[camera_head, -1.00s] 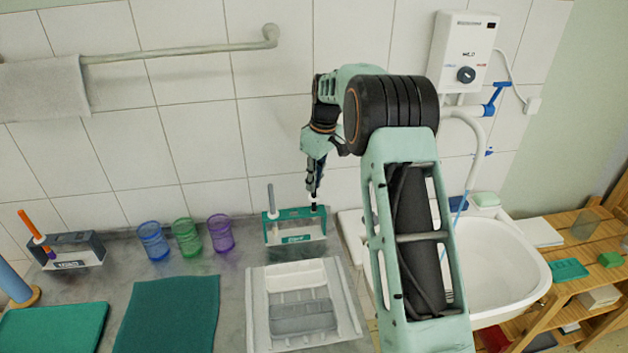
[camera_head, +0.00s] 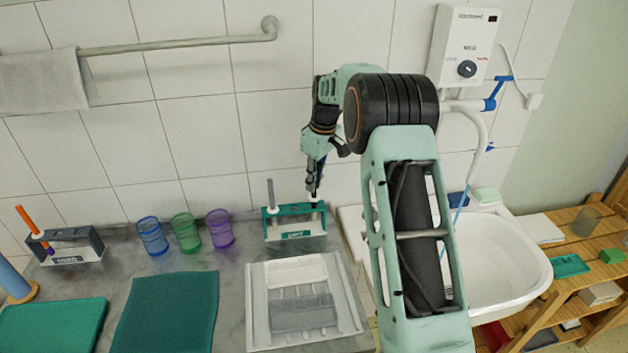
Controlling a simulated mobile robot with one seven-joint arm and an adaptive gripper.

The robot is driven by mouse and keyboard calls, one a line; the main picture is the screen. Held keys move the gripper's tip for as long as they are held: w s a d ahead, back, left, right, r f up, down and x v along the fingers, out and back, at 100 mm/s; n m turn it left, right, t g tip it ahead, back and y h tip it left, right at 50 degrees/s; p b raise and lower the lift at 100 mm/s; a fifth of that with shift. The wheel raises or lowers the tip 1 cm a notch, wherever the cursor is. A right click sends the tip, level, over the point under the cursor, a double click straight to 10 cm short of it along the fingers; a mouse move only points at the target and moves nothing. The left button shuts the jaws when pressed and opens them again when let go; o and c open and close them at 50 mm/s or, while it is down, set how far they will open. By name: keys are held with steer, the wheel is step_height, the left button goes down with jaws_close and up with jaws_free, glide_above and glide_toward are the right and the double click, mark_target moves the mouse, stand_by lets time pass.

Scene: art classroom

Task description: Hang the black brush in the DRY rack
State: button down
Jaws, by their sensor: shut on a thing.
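A green-and-white rack (camera_head: 295,228) stands against the tiled wall at the back of the counter; its label is too blurred to read. A brush with a grey handle (camera_head: 270,193) stands upright at its left end. My gripper (camera_head: 313,190) points down over the rack's right end. It is shut on the black brush (camera_head: 315,201), of which only a small part shows under the fingers. The brush is at the rack's top edge; I cannot tell whether it sits in a slot.
A dark grey rack (camera_head: 75,248) with an orange brush (camera_head: 28,220) stands at the left. Blue (camera_head: 152,237), green (camera_head: 186,233) and purple (camera_head: 220,229) cups stand between the racks. A white tray (camera_head: 257,310) lies in front, a sink (camera_head: 500,265) to the right.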

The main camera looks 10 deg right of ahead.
steer(key=shift+f+b, duration=0.6)
steer(key=shift+f, duration=0.55)
steer(key=c, duration=1.9)
jaws_free()
steer(key=shift+o, duration=0.5)
steer(key=o, duration=0.4)
steer(key=shift+o, duration=0.2)
steer(key=shift+r, duration=0.1)
steer(key=shift+r+p, duration=2.9)
steer(key=shift+r, duration=1.05)
